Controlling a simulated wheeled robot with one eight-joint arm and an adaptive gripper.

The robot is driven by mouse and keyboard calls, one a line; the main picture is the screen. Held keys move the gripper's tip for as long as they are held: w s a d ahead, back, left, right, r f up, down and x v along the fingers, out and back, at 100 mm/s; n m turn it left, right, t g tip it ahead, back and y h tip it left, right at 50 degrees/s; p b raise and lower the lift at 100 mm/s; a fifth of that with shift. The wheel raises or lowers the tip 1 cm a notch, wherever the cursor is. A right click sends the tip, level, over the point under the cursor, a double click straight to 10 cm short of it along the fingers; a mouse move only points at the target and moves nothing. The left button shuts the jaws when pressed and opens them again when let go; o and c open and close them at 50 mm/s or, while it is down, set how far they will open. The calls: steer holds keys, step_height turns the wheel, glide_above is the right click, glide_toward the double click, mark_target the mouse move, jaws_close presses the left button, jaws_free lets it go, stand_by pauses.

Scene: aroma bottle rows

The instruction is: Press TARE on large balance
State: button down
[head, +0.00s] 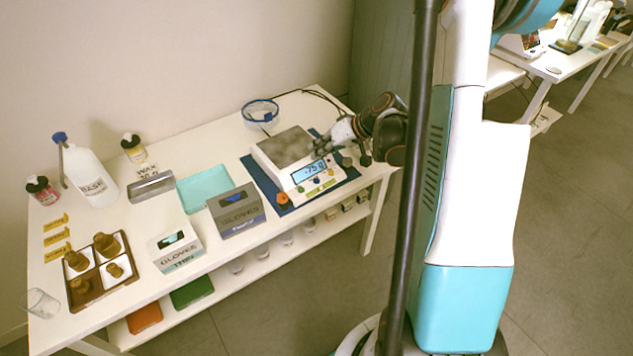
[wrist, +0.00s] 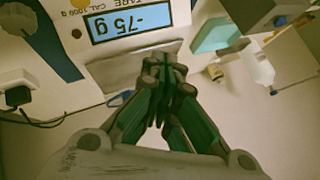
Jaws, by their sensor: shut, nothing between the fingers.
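The large balance (head: 287,158) is a white scale with a grey top pan, standing on a blue mat on the table. My gripper (head: 322,148) is at the balance's right side, by the display and pan. In the wrist view my gripper (wrist: 166,70) has its fingertips together, empty, over the pan's edge. Whether they touch it I cannot tell.
An orange knob (head: 282,199) stands at the balance's front corner. Bottles (head: 88,174) and a brown sectioned tray (head: 128,279) fill the left end.

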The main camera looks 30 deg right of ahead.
step_height(320, 180, down, 8)
steer(key=b, duration=0.5)
steer(key=shift+r, duration=0.25)
steer(key=shift+f, duration=0.15)
stand_by(0.9)
steer(key=shift+f+b, duration=0.3)
steer(key=shift+b, duration=0.25)
steer(key=shift+f, duration=0.3)
stand_by(0.5)
steer(key=shift+r, duration=0.1)
steer(key=shift+r+p, duration=0.4)
steer(key=shift+r, duration=0.3)
steer(key=shift+r+p, duration=1.6)
steer(key=shift+r, duration=0.95)
